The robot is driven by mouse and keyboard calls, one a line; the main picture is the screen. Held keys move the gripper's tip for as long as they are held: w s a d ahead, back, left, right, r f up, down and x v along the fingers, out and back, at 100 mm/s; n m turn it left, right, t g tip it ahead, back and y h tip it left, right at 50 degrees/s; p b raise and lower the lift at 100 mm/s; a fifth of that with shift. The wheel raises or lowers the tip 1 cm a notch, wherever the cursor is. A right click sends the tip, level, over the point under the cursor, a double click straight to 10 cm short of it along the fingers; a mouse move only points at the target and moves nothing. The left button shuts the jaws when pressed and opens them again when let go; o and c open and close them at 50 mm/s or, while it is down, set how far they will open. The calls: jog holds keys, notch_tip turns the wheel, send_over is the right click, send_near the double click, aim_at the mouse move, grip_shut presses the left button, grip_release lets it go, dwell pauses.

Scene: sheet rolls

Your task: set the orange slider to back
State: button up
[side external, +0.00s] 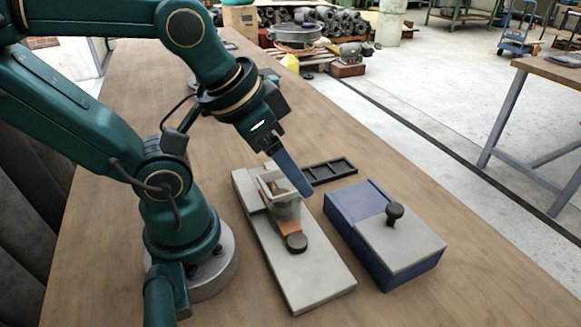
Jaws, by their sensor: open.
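The orange slider (288,227) sits on a long light grey base plate (310,275) on the table. A round black knob (297,242) is at its near end. A pale, see-through frame (282,190) stands over the far part of the plate, and the slider's far end is partly hidden by it. My gripper (293,182) is above the far part of the plate, pointing down, open, with nothing seen held in it. One long dark blue finger shows clearly; the other is hard to make out. The gripper appears apart from the knob.
A blue box (345,222) with a grey lid and a black knob (394,211) stands right of the plate. A black compartment tray (329,171) lies behind. The near right of the wooden table (440,295) is clear.

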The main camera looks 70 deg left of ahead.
jog(key=a+n+g, duration=0.1)
jog(key=n, duration=0.1)
jog(key=w+a+n+g, duration=0.1)
jog(key=a+n, duration=0.1)
jog(key=n, duration=0.1)
jog(key=w+a+n+g, duration=0.1)
jog(key=a+n, duration=0.1)
jog(key=shift+a+f+n+y, duration=0.15)
jog(key=shift+f+n+y, duration=0.2)
jog(key=shift+n+y, duration=0.05)
jog(key=a+f+n, duration=0.1)
jog(key=a, duration=0.1)
jog(key=a+f+n+g, duration=0.1)
jog(key=a+n, duration=0.1)
jog(key=a+f+n+g, duration=0.1)
jog(key=a+n, duration=0.1)
jog(key=shift+s+a+h, duration=0.2)
jog(key=shift+a+h, duration=0.1)
jog(key=shift+a, duration=0.05)
jog(key=shift+s+a+f+n+g, duration=0.2)
jog(key=shift+a+f+n+g, duration=0.1)
jog(key=shift+f+n, duration=0.1)
jog(key=shift+f, duration=2.35)
grip_shut()
